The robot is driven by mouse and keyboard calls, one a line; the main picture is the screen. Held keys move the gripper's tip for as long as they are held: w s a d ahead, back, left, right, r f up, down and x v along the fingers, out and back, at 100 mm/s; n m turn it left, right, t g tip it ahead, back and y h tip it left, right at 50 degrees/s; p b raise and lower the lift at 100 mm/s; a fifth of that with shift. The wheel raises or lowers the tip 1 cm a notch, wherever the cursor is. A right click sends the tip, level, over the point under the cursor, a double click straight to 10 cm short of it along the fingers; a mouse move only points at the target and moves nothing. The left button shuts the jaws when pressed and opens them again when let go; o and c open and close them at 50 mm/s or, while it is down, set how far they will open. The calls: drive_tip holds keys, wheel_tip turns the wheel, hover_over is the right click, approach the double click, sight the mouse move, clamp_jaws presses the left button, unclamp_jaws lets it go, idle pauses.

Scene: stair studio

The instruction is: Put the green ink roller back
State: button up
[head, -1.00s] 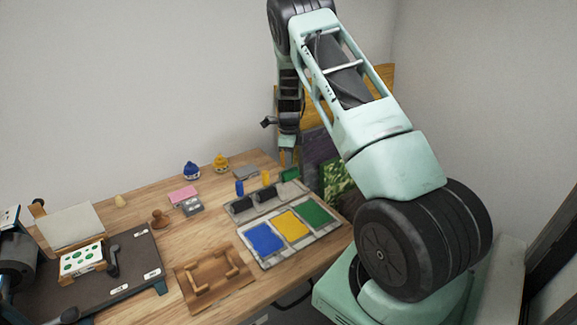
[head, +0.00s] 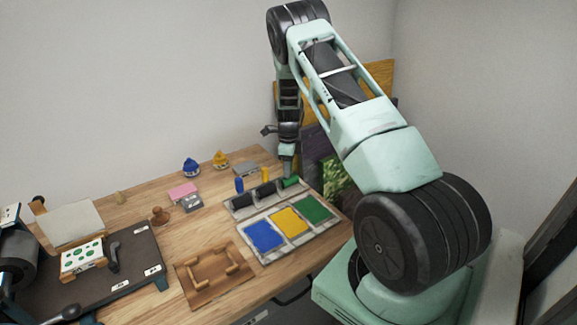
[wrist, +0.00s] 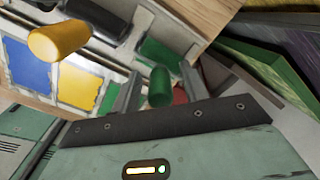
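The green ink roller sits at the right end of the roller rack. Its green roller body (head: 291,182) shows in the head view, under my gripper (head: 288,172). In the wrist view its green handle (wrist: 160,88) points up between the two fingers of my gripper (wrist: 163,80). A gap shows on each side of the handle, so the fingers look open around it. The roller body (wrist: 158,52) lies beyond the handle. The grey rack (head: 231,205) also holds two dark rollers, one with a blue handle (head: 239,185) and one with a yellow handle (head: 265,177).
Blue (head: 263,236), yellow (head: 290,222) and green (head: 315,208) ink pads lie in front of the rack. Leaning panels (head: 330,165) stand close on the right. A wooden frame (head: 214,276) lies front left.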

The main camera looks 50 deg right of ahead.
drive_tip(key=shift+r, duration=0.1)
drive_tip(key=shift+r, duration=0.65)
wheel_tip(320, 180, up, 12)
drive_tip(key=f+b, duration=0.1)
drive_tip(key=b, duration=0.2)
drive_tip(key=s+a+r+n+y, duration=0.15)
drive_tip(key=a+n, duration=0.45)
drive_tip(key=a, duration=0.6)
drive_tip(key=s+a+r+n, duration=0.25)
drive_tip(key=a+n, duration=0.35)
drive_tip(key=a, duration=0.6)
drive_tip(key=s+a+r+n, duration=0.25)
drive_tip(key=a+n, duration=0.35)
drive_tip(key=a, duration=0.6)
drive_tip(key=s+a+n, duration=0.6)
drive_tip(key=s+n, duration=0.3)
drive_tip(key=s, duration=0.3)
drive_tip(key=s+a+n, duration=0.7)
drive_tip(key=s+n, duration=0.3)
drive_tip(key=s, duration=0.2)
drive_tip(key=shift+r+n+h, duration=0.25)
drive_tip(key=shift+n+h, duration=0.05)
drive_tip(key=shift+h, duration=0.15)
